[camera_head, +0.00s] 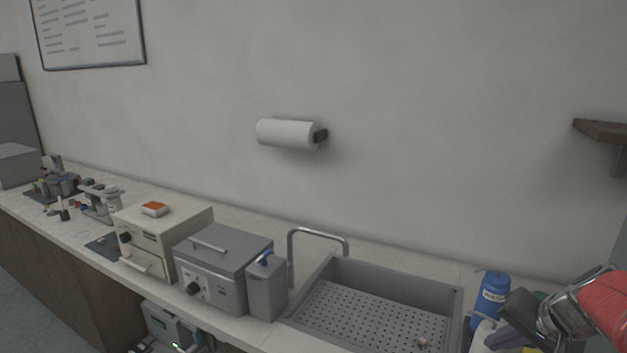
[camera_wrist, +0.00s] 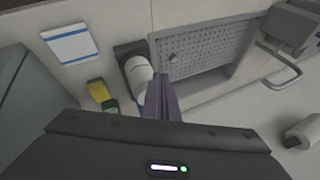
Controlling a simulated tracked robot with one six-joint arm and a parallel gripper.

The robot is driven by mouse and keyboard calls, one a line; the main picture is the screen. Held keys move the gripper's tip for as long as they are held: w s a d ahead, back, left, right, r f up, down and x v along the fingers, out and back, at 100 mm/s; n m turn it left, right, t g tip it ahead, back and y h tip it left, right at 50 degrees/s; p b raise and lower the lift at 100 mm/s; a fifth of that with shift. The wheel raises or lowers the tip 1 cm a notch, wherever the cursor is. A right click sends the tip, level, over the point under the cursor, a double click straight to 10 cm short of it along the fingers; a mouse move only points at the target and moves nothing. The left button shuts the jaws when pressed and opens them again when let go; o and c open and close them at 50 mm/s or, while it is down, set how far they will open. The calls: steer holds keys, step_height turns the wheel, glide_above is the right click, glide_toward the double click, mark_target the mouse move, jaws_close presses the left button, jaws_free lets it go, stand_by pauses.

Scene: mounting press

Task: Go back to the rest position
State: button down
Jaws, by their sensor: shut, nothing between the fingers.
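My gripper (camera_head: 500,338) is at the lower right in the head view, beside the blue bottle (camera_head: 492,296). In the wrist view my gripper (camera_wrist: 162,80) shows its purple-grey fingers together, with nothing between them. The fingers overlap the view of a white-labelled bottle (camera_wrist: 138,72) and the edge of the sink; I cannot tell the exact gap to them. My red and metal arm end shows at the right edge of the head view.
The grey sink (camera_head: 453,303) with a perforated floor and a tap (camera_head: 318,234) lies left of my gripper. Grey and beige box machines stand farther left. A wall shelf (camera_head: 602,131) is above right. A yellow item (camera_wrist: 98,90) and a green item (camera_wrist: 110,106) stand near the bottle.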

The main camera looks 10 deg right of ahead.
steer(key=s+a+r+n, duration=0.1)
steer(key=s+a+n, duration=0.2)
steer(key=a, duration=0.5)
steer(key=s+a+r+n, duration=0.1)
steer(key=s+a+n, duration=0.2)
steer(key=a, duration=0.6)
steer(key=s+a+r+n, duration=0.1)
steer(key=s+a+n, duration=0.2)
steer(key=a, duration=0.6)
steer(key=shift+s+a+n+g+h, duration=0.3)
steer(key=shift+n+g, duration=0.1)
steer(key=shift+n, duration=0.1)
steer(key=shift+d, duration=0.1)
